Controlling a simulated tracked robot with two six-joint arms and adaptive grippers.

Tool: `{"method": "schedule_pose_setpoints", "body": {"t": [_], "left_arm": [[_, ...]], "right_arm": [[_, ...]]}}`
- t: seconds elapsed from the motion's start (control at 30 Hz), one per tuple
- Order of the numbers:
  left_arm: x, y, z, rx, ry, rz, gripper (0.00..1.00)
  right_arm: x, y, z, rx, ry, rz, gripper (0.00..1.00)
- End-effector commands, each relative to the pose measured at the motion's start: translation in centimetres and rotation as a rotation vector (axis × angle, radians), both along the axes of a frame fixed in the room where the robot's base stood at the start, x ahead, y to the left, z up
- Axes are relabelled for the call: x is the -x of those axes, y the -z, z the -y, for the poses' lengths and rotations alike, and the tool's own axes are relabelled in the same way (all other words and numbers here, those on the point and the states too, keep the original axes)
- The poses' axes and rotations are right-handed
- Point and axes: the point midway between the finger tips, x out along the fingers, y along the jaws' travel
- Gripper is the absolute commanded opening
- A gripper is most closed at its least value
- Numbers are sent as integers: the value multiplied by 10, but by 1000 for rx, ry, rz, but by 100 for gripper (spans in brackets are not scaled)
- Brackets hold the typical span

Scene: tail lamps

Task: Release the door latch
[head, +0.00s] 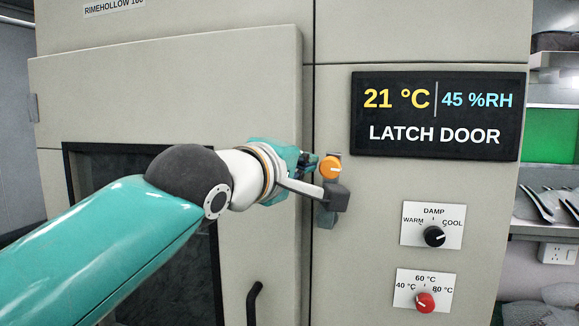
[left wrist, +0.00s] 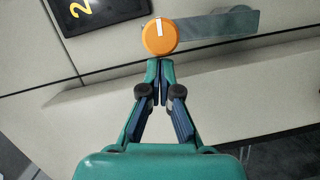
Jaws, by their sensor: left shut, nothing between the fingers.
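The door latch has a round orange hub (head: 330,168) with a pale mark and a grey lever (head: 326,217) hanging down from it. In the left wrist view the hub (left wrist: 159,36) is at top centre and the lever (left wrist: 215,25) runs to the right. The pale cabinet door (head: 170,90) is left of the latch. My left gripper (head: 313,165) is shut and empty, its tips just left of the hub. In the left wrist view the closed tips (left wrist: 159,66) are just below the hub; I cannot tell whether they touch it. My right gripper is not in view.
A black display (head: 435,115) reads 21 °C, 45 %RH and "LATCH DOOR". Below it are a black knob (head: 434,236) and a red knob (head: 425,302). A black handle (head: 253,303) is low on the door. Shelves with a green panel (head: 551,135) stand at right.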

Motion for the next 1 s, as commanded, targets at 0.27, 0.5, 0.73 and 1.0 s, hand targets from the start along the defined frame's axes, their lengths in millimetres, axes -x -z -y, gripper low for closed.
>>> {"method": "schedule_pose_setpoints", "body": {"t": [0.27,0.5,0.73,1.0], "left_arm": [[1,-1,7,-64,0,14,0],[2,-1,8,-70,1,16,0],[2,-1,8,-68,2,14,0],[-2,-9,-14,-66,-6,15,0]], "right_arm": [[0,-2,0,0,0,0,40],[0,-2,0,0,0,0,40],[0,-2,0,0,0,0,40],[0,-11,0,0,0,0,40]]}}
